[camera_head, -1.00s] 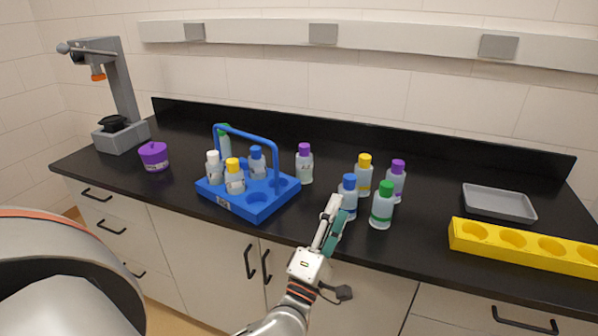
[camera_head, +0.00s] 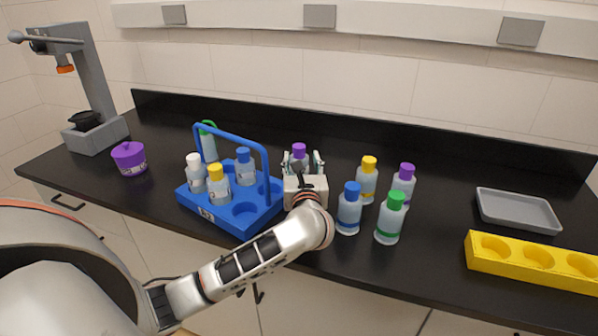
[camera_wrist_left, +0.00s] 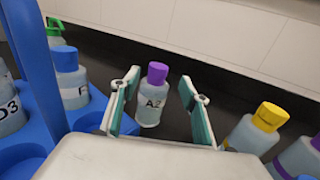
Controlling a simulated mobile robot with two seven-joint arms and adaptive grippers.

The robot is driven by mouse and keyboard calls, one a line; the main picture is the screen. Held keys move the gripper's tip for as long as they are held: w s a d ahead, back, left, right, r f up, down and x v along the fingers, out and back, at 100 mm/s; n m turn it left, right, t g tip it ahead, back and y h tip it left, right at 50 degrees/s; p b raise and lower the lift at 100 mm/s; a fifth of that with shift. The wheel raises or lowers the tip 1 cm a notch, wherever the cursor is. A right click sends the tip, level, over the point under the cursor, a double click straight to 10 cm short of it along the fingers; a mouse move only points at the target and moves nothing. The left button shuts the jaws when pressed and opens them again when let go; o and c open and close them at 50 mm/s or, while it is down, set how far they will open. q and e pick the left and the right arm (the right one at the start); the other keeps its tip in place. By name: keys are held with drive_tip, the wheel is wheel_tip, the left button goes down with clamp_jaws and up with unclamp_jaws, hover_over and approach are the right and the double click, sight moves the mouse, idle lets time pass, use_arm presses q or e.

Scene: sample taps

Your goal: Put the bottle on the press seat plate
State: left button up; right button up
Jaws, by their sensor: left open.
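A purple-capped bottle labelled A2 (camera_wrist_left: 150,110) stands upright on the black counter, right of the blue rack; its cap (camera_head: 299,150) shows in the head view, with its lower body hidden behind my gripper. My left gripper (camera_head: 303,160) is open, one finger on each side of this bottle. In the left wrist view the bottle sits between the open fingers, nearer the left one, and I cannot tell whether it is touched. A grey press (camera_head: 95,95) stands at the far left of the counter, with a dark round seat plate (camera_head: 86,120) on its base. My right gripper is out of view.
The blue carrier (camera_head: 215,215) with an arched handle holds several bottles close left of my gripper. Several loose bottles stand to the right, the nearest blue-capped (camera_head: 349,212). A purple pot (camera_head: 129,160) stands near the press. A grey tray (camera_head: 518,222) and yellow rack (camera_head: 510,270) lie at right.

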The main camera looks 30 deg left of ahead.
sight(299, 154)
use_arm(q)
drive_tip(key=x, duration=0.3)
drive_tip(key=f+x, duration=0.1)
drive_tip(key=x, duration=0.1)
drive_tip(key=shift+a, duration=0.2)
drive_tip(key=shift+r, duration=0.1)
clamp_jaws()
